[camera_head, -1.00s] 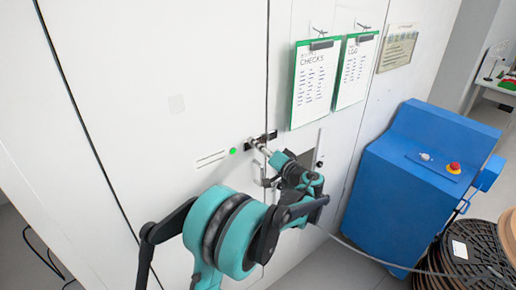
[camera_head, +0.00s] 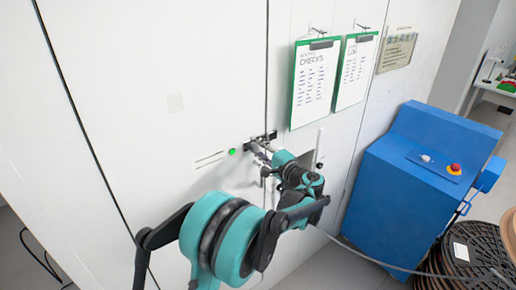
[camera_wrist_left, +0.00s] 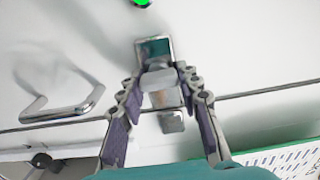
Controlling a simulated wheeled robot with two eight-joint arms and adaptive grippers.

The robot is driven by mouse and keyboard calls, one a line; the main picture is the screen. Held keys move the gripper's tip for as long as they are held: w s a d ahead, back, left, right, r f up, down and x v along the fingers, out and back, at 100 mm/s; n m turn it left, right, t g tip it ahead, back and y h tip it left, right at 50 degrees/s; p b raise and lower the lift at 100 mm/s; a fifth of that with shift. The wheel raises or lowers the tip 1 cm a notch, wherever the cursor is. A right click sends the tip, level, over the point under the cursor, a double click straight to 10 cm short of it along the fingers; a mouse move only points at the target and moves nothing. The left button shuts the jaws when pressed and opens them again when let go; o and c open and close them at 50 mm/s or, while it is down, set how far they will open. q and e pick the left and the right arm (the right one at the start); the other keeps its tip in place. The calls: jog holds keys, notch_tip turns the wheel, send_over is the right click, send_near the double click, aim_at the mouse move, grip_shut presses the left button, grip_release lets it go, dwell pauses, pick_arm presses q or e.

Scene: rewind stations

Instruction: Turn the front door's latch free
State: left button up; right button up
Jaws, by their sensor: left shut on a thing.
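The latch (camera_head: 271,135) is a small dark and metal fitting on the white front door (camera_head: 190,60), at the seam beside a green light. In the left wrist view the latch's grey turning piece (camera_wrist_left: 159,80) sits between my fingers, in front of a metal plate. My left gripper (camera_head: 259,147) is at the latch and shut on it; in the left wrist view the gripper (camera_wrist_left: 160,77) has one finger on each side of the piece. The fingers partly hide the latch in the head view. My right gripper is not in view.
A metal bar handle (camera_wrist_left: 65,112) stands out from the door close to my left gripper. Clipboards (camera_head: 315,82) hang above right. A blue cabinet (camera_head: 410,190) with a red button and a dark reel (camera_head: 470,245) stand at the right.

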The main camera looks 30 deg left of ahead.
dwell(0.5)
pick_arm(q)
jog(key=o, duration=1.2)
jog(key=shift+c, duration=0.2)
jog(key=v, duration=1.2)
jog(key=shift+f, duration=0.15)
